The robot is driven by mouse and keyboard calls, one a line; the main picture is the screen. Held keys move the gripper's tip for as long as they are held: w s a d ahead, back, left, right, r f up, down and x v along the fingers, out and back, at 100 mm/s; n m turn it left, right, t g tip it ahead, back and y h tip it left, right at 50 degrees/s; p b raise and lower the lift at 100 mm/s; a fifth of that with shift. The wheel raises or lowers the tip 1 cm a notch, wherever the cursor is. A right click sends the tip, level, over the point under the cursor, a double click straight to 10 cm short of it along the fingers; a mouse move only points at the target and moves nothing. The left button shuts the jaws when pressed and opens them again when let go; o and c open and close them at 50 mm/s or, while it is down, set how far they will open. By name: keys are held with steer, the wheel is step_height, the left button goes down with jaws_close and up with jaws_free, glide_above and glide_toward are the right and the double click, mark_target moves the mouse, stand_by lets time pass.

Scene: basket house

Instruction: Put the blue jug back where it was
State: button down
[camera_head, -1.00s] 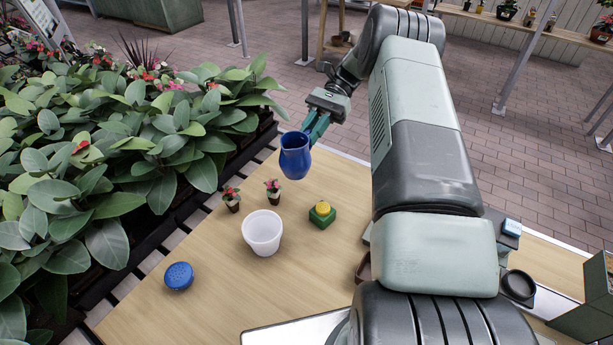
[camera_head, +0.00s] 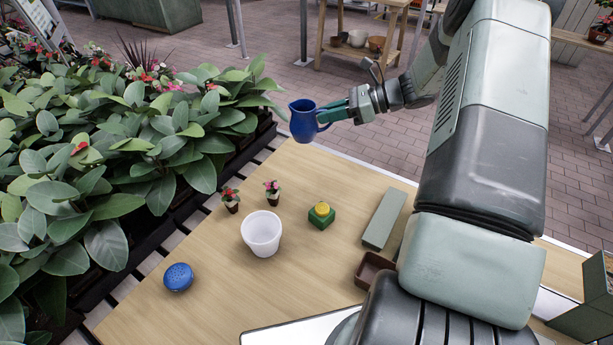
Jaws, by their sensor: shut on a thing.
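The blue jug (camera_head: 303,122) is upright in the air above the far edge of the table, its spout to the left and its handle to the right. My gripper (camera_head: 328,115) comes from the right and is shut on the jug at its handle side. The fingertips are partly hidden at the handle, so the exact contact is hard to see. The wooden table (camera_head: 205,285) lies below and nearer.
On the table stand a white pot (camera_head: 262,234), two small potted flowers (camera_head: 231,200) (camera_head: 272,192), a green block with a yellow top (camera_head: 321,213), a blue round object (camera_head: 178,277), a grey-green slab (camera_head: 384,219) and a brown tray (camera_head: 371,269). Leafy plants (camera_head: 110,150) border the left.

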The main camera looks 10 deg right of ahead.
mark_target(328, 127)
steer(key=shift+d+m+t, duration=0.4)
steer(key=shift+d+t, duration=0.05)
steer(key=shift+t, duration=0.05)
step_height(328, 127, down, 4)
steer(key=shift+a+f, duration=0.1)
steer(key=shift+a, duration=0.05)
step_height(328, 127, down, 11)
steer(key=shift+r, duration=0.1)
steer(key=c, duration=1.1)
jaws_free()
steer(key=shift+o, duration=0.2)
steer(key=v, duration=1.2)
steer(key=shift+w+r, duration=0.15)
